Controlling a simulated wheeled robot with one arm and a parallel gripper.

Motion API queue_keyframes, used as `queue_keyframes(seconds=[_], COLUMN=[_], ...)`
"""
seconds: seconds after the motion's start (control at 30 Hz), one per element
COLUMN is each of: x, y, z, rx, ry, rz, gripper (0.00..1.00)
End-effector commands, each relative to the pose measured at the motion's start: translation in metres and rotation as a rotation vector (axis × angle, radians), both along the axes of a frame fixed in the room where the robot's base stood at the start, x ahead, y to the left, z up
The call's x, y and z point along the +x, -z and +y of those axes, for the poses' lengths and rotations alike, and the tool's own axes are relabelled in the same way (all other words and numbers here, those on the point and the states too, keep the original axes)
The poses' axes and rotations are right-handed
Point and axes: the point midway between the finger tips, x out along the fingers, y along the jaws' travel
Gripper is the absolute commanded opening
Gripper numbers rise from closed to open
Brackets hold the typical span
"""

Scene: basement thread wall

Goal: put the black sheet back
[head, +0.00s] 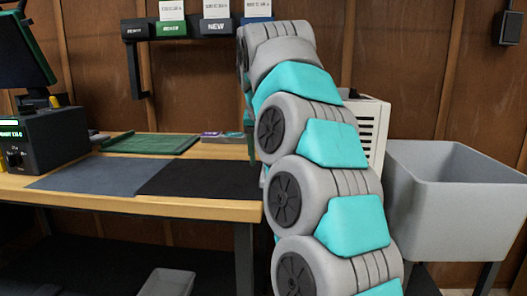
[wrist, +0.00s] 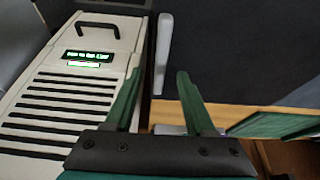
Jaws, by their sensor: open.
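A flat black sheet (head: 200,178) lies on the wooden table (head: 225,212), near its front right corner. It borders a blue-grey sheet (head: 85,175) on its left. My gripper's green fingers (wrist: 160,100) stand apart in the wrist view with nothing between them. In the head view my arm hides most of the gripper, and a green finger shows just past the table's right end. A dark flat surface (wrist: 250,50) fills the upper right of the wrist view; I cannot tell whether it is the black sheet.
A wall rack holds labelled slots, including a black NEW one (head: 216,26) and a green one (head: 171,29). A green mat (head: 150,143) lies at the table's back. A vented beige machine (wrist: 60,100) stands close beside my gripper. A grey bin (head: 455,205) stands right.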

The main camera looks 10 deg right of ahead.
Motion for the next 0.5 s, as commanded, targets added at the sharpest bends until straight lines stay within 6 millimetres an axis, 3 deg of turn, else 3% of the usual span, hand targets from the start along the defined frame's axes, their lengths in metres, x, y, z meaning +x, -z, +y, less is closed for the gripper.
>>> queue_keyframes(seconds=[0.23,0.5], x=[0.009,0.011], y=[0.025,0.029], z=[-0.002,-0.003], rx=[-0.002,-0.001], ry=[-0.002,-0.001], rz=[0.002,0.001], gripper=[0.55,0.55])
